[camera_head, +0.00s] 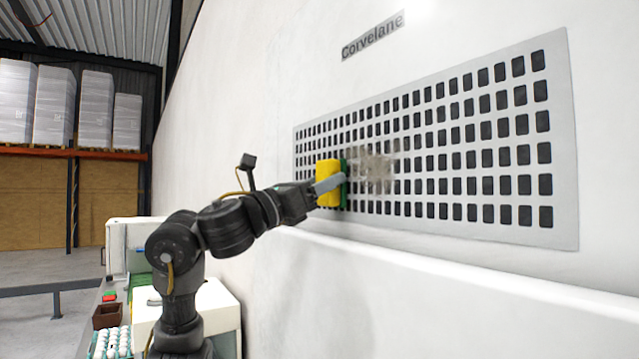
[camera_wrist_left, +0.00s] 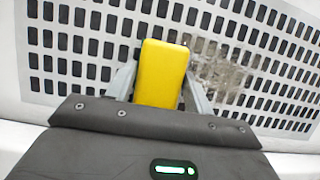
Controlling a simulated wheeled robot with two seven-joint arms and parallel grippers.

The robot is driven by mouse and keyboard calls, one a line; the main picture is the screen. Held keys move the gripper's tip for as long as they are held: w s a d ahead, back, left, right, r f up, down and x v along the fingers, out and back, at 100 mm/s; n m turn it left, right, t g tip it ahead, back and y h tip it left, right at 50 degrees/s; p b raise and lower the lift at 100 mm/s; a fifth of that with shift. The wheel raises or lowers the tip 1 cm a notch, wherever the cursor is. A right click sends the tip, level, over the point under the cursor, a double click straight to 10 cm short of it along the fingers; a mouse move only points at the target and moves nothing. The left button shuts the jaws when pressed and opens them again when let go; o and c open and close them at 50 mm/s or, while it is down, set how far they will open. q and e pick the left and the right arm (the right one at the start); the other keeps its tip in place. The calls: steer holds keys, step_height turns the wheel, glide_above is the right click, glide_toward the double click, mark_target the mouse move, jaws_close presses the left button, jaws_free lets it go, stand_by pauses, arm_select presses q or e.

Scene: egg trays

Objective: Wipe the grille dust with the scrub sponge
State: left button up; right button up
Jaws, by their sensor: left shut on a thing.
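The scrub sponge (camera_head: 327,184) is yellow with a green scrub side, and the green side faces the grille. My left gripper (camera_head: 331,183) is shut on it, and its fingers lie along both sides of the yellow part in the left wrist view (camera_wrist_left: 160,75). The grille (camera_head: 440,205) is a pale panel with rows of dark slots on the white wall. A grey-brown dust patch (camera_head: 376,170) lies on it just right of the sponge, and the dust also shows in the left wrist view (camera_wrist_left: 222,75). The sponge is at the grille; whether it touches is unclear. My right gripper is not in view.
A ledge (camera_head: 420,275) runs along the wall below the grille. A sign reading Corvelane (camera_head: 372,37) is above. At lower left are a tray of white eggs (camera_head: 112,343), a brown box (camera_head: 107,316) and a white machine (camera_head: 130,245). Wrapped stacks (camera_head: 54,105) stand on a far rack.

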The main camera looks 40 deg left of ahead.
arm_select(q)
steer(key=shift+w+d, duration=0.1)
steer(key=shift+w, duration=0.15)
steer(key=d, duration=0.1)
steer(key=s+d+p, duration=0.1)
steer(key=d, duration=0.1)
steer(key=shift+s+d, duration=0.15)
steer(key=shift+d, duration=0.05)
steer(key=shift+d, duration=0.1)
